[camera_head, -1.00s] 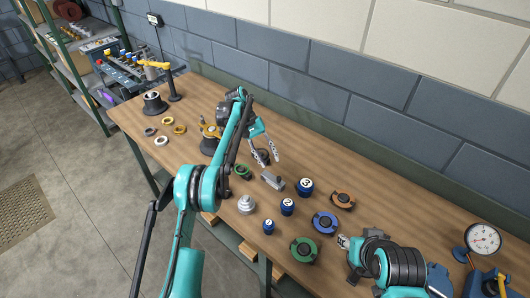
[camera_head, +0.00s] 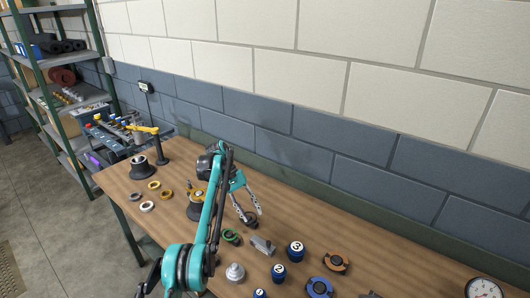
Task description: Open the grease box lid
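My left gripper (camera_head: 248,213) points down over the middle of the bench with its two fingers spread apart. A small dark round thing (camera_head: 250,219) lies at its fingertips, partly covered by them; I cannot tell whether they touch it. I cannot tell for sure which thing is the grease box or its lid. A grey block-shaped piece (camera_head: 262,244) and a green ring (camera_head: 231,237) lie just in front of the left gripper.
Small rings and a dark spool-like stand (camera_head: 140,166) are at the left. A dial gauge (camera_head: 484,289) is at the right.

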